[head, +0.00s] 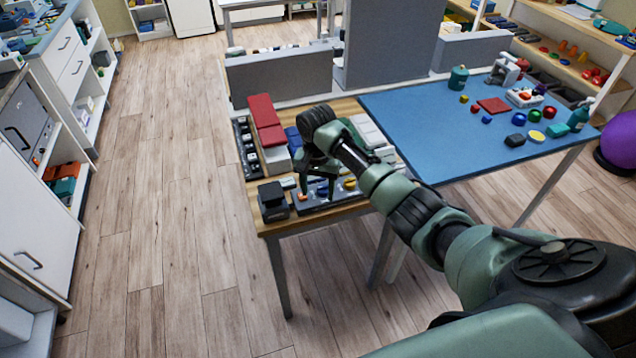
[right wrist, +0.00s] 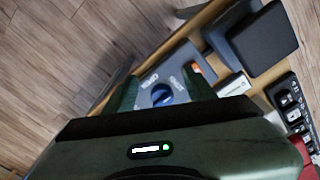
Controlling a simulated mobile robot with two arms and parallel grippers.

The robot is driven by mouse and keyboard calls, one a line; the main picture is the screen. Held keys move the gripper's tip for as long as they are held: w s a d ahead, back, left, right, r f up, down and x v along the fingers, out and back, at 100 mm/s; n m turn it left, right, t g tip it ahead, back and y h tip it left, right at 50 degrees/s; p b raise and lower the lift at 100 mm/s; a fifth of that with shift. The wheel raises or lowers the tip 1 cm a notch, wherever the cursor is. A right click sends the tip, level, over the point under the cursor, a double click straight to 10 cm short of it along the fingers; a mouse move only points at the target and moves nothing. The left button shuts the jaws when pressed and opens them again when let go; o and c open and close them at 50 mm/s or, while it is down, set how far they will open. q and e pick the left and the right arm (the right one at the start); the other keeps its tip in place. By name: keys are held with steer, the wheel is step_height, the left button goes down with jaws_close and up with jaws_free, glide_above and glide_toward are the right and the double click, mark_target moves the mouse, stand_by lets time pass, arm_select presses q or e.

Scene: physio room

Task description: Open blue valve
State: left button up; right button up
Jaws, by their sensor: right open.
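The blue valve (right wrist: 162,97) is a round blue knob on a grey panel (right wrist: 170,72) with white lettering, in the right wrist view. My right gripper (right wrist: 163,88) is open, with one green finger on each side of the blue valve. I cannot tell whether the fingers touch it. In the head view my right gripper (head: 318,182) is low over the panel (head: 330,202) on the wooden table and hides most of the blue valve. A yellow knob (head: 350,184) shows right of the gripper. My left gripper is out of view.
A black box (head: 272,200) stands at the left front corner of the wooden table (head: 262,226). Red and white blocks and a dark switch strip (head: 246,150) lie behind it. A blue-topped table (head: 425,130) with several small objects adjoins on the right. The floor at left is clear.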

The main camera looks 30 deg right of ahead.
mark_target(323, 186)
steer(key=w+d+r+m, duration=0.1)
steer(key=r, duration=0.1)
steer(key=w+d+r+m, duration=0.1)
steer(key=w+d+r, duration=0.1)
steer(key=shift+d+r, duration=0.15)
steer(key=shift+d, duration=0.2)
step_height(323, 186, down, 8)
steer(key=shift+r, duration=0.2)
jaws_close()
